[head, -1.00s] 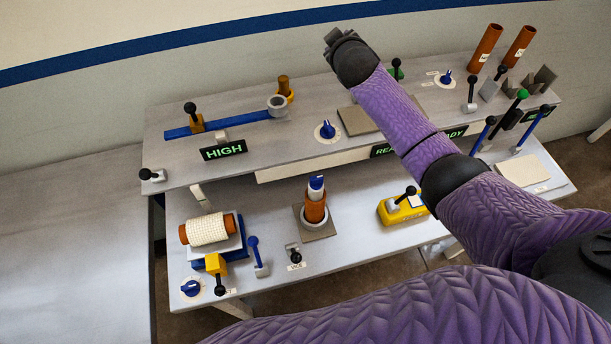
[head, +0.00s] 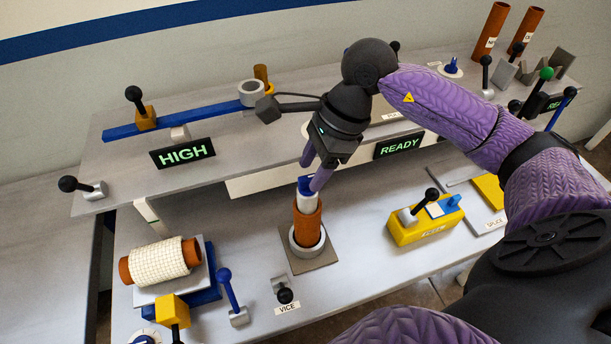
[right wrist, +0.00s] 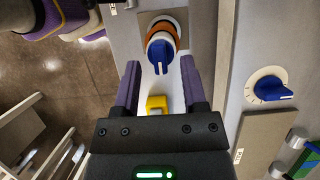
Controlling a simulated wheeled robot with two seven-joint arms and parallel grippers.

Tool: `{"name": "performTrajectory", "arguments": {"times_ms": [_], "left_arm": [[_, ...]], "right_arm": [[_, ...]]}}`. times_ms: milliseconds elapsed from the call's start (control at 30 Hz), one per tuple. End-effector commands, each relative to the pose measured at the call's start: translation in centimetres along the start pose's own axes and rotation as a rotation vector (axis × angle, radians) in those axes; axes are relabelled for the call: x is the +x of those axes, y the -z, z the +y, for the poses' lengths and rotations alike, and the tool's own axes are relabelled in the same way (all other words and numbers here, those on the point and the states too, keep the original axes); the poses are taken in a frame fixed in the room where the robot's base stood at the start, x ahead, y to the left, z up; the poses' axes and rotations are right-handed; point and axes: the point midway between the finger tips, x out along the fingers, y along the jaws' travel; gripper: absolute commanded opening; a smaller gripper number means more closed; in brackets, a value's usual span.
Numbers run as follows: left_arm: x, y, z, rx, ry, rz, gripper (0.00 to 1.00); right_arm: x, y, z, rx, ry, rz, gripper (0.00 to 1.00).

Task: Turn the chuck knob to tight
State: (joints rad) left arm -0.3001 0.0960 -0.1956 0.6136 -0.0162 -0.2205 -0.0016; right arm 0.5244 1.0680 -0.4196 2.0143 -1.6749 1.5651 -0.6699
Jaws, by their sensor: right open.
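A blue knob (head: 306,184) sits on a white collar at the top of an upright orange tube (head: 307,222). The tube stands in a grey ring on a square plate. No readable label says whether this is the chuck knob. My right gripper (head: 313,171) points down at the knob, fingers apart, one finger partly covering it. In the right wrist view, the blue knob (right wrist: 160,50) with a white mark lies just beyond the tips of my open gripper (right wrist: 159,64), roughly centred between them. Nothing is held. Whether a finger touches the knob is unclear. My left gripper is out of view.
Displays read HIGH (head: 182,153) and READY (head: 400,146) on the upper shelf edge beside my right gripper. A yellow block with a black-knobbed lever (head: 425,222) stands right of the tube. A mesh-wrapped roll (head: 158,262) and blue-knobbed lever (head: 229,290) stand left.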

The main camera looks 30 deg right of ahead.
Motion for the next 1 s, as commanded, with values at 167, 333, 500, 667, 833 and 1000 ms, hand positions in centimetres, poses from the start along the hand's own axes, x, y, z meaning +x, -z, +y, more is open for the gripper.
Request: {"name": "performTrajectory", "arguments": {"times_ms": [167,333,500,667,833,1000], "left_arm": [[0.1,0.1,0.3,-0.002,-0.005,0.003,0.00],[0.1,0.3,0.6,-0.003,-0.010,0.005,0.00],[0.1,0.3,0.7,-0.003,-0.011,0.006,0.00],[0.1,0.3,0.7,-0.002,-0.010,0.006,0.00],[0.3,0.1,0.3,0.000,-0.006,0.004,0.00],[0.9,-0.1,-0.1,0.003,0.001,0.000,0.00]], "right_arm": [[2.3,0.0,0.0,0.001,-0.002,-0.003,0.54],[2.6,0.0,0.0,0.002,-0.001,-0.002,0.54],[2.5,0.0,0.0,0.002,-0.001,-0.002,0.40],[2.5,0.0,0.0,0.002,-0.001,-0.003,0.06],[2.6,0.0,0.0,0.013,0.004,-0.002,0.00],[2.6,0.0,0.0,0.083,0.033,-0.003,0.00]]}}
